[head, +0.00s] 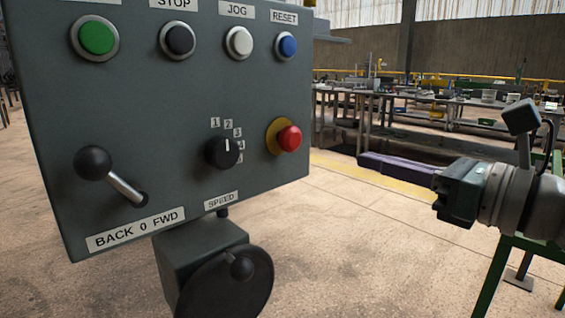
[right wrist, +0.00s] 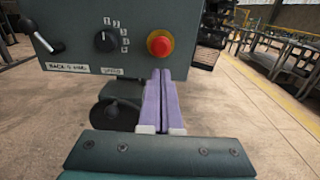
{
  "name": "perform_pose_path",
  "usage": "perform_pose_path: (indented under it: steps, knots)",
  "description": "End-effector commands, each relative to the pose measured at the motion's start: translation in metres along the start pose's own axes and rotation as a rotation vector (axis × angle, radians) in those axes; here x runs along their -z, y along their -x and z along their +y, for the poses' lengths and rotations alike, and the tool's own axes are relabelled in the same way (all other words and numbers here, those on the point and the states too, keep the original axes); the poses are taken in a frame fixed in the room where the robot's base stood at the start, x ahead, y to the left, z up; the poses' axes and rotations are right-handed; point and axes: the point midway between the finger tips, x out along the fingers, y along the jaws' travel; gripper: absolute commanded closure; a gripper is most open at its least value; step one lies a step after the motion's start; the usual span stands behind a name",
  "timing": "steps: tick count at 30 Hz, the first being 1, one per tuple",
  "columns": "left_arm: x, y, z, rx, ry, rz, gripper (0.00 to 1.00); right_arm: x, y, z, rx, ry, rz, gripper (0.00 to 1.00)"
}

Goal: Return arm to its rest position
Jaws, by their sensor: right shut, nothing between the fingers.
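My right gripper (head: 362,160) is at the right of the head view, its long purple fingers pointing left toward the control panel (head: 180,160). The fingers are together and empty. In the right wrist view the gripper (right wrist: 165,75) reaches forward, with its tips in front of the panel's lower right part, below the red emergency button (right wrist: 160,43). In the head view a clear gap separates the fingertips from the panel's right edge and the red button (head: 290,138). My left gripper is not in view.
The panel carries a lever (head: 125,187), a speed knob (head: 222,152) and a row of push buttons. A handwheel (head: 228,285) sits below it. A green frame (head: 495,275) stands under my right arm. Workbenches (head: 440,110) stand far behind. The floor between is open.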

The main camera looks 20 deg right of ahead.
Motion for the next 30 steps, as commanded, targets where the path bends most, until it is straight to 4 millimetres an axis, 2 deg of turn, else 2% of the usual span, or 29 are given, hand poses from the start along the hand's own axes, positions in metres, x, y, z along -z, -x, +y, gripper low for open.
perform_pose_path:
  steps: [5, 19, 22, 23, 26, 28, 30]
  knots:
    - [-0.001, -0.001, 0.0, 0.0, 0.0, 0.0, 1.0, 0.0, 0.008, 0.0, -0.001, 0.0, 0.0, 1.0]
    - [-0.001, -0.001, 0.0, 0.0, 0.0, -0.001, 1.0, -0.001, 0.009, 0.0, 0.0, -0.001, -0.001, 1.0]
    - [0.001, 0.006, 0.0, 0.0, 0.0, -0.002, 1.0, -0.01, 0.009, 0.0, 0.024, -0.058, -0.015, 1.0]
    - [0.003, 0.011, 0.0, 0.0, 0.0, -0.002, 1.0, -0.016, 0.009, -0.001, 0.044, -0.102, -0.026, 1.0]
    - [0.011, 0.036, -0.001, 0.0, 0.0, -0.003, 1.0, -0.044, 0.014, -0.007, 0.162, -0.38, -0.089, 1.0]
    - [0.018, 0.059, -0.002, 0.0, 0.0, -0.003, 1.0, -0.063, 0.023, -0.013, 0.288, -0.68, -0.147, 1.0]
    - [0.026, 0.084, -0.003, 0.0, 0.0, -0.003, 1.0, -0.071, 0.037, -0.017, 0.443, -1.033, -0.201, 1.0]
